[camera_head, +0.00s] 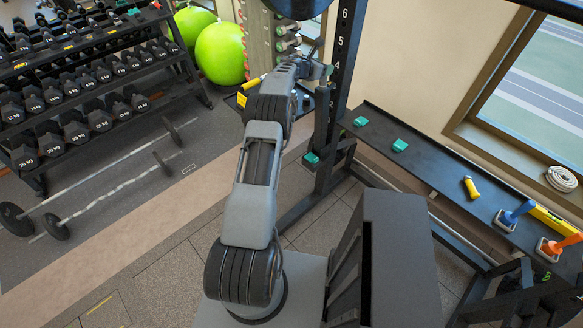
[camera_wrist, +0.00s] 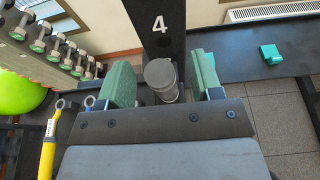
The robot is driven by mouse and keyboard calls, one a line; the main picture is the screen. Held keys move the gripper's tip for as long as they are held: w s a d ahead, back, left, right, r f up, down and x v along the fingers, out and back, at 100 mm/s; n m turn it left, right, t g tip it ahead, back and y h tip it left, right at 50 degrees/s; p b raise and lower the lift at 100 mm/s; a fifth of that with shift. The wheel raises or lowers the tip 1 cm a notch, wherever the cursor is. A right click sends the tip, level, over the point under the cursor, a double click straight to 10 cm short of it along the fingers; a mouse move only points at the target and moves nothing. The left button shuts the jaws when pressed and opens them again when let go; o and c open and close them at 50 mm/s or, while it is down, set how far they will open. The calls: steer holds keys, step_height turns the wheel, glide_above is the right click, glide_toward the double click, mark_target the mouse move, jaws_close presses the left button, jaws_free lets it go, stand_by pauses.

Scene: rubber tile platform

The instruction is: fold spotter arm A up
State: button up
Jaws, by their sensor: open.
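My gripper (camera_head: 322,72) is open beside the tall black rack upright (camera_head: 343,55). In the wrist view its two green-padded fingers (camera_wrist: 164,82) stand apart, one on each side of a grey cylinder (camera_wrist: 161,78). The cylinder lies in front of the upright marked 4 (camera_wrist: 157,22). Gaps show between it and both pads. I cannot tell whether this cylinder belongs to spotter arm A. No spotter arm can be made out for certain in either view; my arm and gripper hide part of the area by the upright.
A black ledge (camera_head: 447,184) along the wall carries teal blocks (camera_head: 400,145), a yellow object (camera_head: 471,187) and coloured-handled items. A dumbbell rack (camera_head: 75,95), barbells (camera_head: 100,185) and green balls (camera_head: 220,52) are at left. Floor in the left foreground is clear.

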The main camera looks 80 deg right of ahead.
steer(key=shift+b+v, duration=1.65)
steer(key=shift+v, duration=0.8)
